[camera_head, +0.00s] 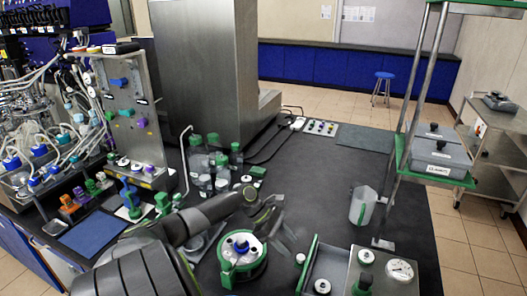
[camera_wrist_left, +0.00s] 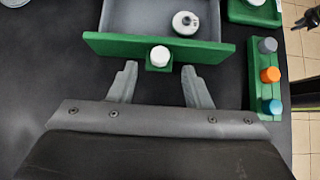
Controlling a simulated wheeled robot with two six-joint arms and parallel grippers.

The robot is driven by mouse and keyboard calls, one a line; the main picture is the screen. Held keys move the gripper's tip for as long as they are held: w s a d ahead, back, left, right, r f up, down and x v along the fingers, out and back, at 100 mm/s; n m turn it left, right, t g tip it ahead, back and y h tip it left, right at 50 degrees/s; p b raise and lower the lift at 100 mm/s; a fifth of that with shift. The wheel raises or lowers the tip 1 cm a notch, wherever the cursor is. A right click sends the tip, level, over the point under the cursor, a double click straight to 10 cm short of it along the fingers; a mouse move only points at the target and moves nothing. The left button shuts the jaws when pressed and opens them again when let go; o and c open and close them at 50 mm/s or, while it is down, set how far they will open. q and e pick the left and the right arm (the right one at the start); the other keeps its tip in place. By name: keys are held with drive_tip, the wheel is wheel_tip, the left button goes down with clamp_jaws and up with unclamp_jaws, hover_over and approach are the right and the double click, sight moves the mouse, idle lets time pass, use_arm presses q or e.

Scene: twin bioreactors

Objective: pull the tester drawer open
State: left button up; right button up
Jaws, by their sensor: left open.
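The tester drawer (camera_wrist_left: 213,49) has a green front and a grey tray, and it stands open in the left wrist view. A white-topped knob (camera_wrist_left: 160,55) on a green block sticks out from its front. A round white piece (camera_wrist_left: 185,22) lies inside. In the head view, the drawer's green front (camera_head: 308,264) is beside the steel tester with a dial (camera_head: 400,269). My left gripper (camera_wrist_left: 159,69) is open, with its fingertips on either side of the knob block and visible gaps to it. It also shows in the head view (camera_head: 287,240). My right gripper is not seen.
A round green-rimmed holder (camera_head: 241,262) stands left of the drawer. A green rack with coloured caps (camera_wrist_left: 265,75) is right of the drawer. The dark bench top behind is mostly clear.

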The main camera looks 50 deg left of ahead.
use_arm(q)
drive_tip(key=v, duration=1.3)
drive_tip(key=shift+b, duration=0.45)
